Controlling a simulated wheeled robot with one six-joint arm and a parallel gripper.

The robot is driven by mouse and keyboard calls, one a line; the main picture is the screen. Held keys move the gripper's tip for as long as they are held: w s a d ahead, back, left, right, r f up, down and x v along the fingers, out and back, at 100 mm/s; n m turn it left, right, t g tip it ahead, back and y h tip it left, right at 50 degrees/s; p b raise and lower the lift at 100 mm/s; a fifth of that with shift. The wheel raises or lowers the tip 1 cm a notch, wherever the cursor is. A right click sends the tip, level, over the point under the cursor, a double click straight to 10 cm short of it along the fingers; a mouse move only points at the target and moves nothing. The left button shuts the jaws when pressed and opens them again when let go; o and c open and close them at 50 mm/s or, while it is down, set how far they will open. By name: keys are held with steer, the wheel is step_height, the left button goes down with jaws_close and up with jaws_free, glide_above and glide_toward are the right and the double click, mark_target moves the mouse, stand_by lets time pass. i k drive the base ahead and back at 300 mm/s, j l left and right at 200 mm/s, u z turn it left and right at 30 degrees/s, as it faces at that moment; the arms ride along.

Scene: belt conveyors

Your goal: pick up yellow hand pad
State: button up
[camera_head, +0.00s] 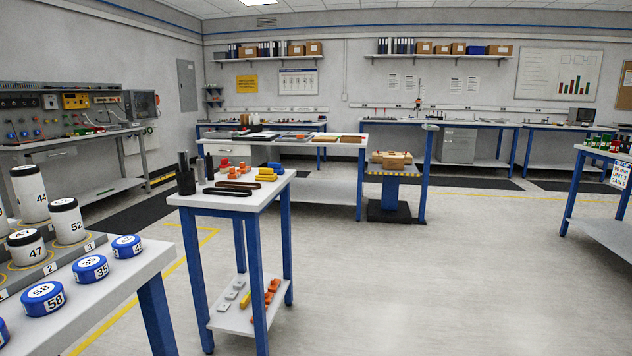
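Small yellow pieces (267,174) lie near the right back of the top of a small white table with blue legs (190,199). Another yellow piece (245,300) lies on the table's lower shelf, between grey pieces (232,295) and orange ones (270,293). These are too small to tell which, if any, is the yellow hand pad. My gripper is not in view.
Two dark belt loops (229,193), black cylinders (185,178), and red and orange parts share the small tabletop. A bench with numbered white jars (68,222) and blue-lidded discs (91,268) stands at the left front. Floor is clear at the right.

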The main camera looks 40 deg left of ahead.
mark_target(265, 174)
steer(key=u, duration=1.75)
steer(key=z, duration=1.45)
steer(key=u, duration=1.45)
steer(key=i+l+u, duration=0.3)
steer(key=i+l, duration=0.2)
steer(key=i, duration=0.2)
